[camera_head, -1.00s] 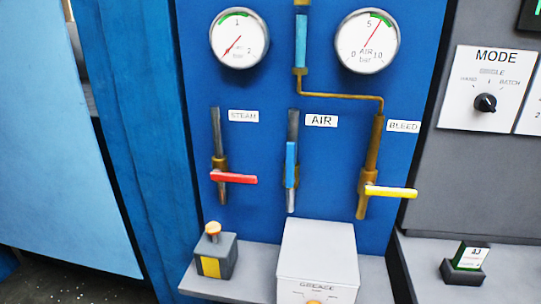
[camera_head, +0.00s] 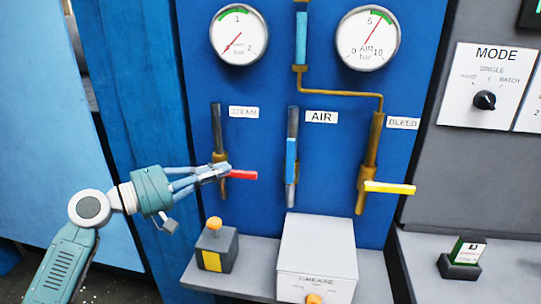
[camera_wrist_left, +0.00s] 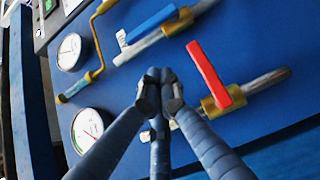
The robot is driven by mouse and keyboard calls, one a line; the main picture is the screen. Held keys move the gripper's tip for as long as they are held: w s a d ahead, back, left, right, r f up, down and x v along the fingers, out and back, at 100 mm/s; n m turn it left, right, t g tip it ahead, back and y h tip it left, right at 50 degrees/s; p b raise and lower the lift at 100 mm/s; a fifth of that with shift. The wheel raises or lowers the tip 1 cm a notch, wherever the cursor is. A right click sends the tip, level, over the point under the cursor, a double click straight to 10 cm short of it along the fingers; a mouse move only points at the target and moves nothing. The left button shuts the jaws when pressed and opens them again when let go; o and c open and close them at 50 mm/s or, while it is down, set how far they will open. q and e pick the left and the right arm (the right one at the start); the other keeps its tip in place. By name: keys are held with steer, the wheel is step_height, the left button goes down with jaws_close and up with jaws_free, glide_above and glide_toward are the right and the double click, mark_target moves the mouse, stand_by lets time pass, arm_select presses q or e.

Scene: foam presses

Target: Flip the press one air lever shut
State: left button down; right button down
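The blue air lever (camera_head: 291,161) hangs upright, in line with its vertical pipe under the AIR label (camera_head: 321,117). In the left wrist view the blue lever (camera_wrist_left: 152,23) also lies along its pipe. My left gripper (camera_head: 224,171) is in front of the steam valve, left of the air lever and apart from it. It hides the left end of the red steam lever (camera_head: 243,175). In the left wrist view the fingers of my left gripper (camera_wrist_left: 160,88) are drawn together with nothing seen between them, beside the red lever (camera_wrist_left: 208,72). My right gripper is not in view.
The yellow bleed lever (camera_head: 390,188) points sideways at the right. A grey grease box (camera_head: 316,255) and a small box with an orange button (camera_head: 214,247) stand on the ledge below. Two gauges (camera_head: 239,34) (camera_head: 368,39) are above. The panel between steam and air valves is clear.

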mark_target(290, 162)
arm_select(q)
steer(key=shift+a+r, duration=0.1)
steer(key=shift+r, duration=0.5)
steer(key=shift+w, duration=0.1)
steer(key=s+d+p+x, duration=0.1)
steer(key=p+x, duration=0.5)
steer(key=x, duration=0.7)
steer(key=shift+s+d, duration=0.35)
steer(key=shift+s, duration=0.3)
steer(key=shift+w+a+r, duration=0.1)
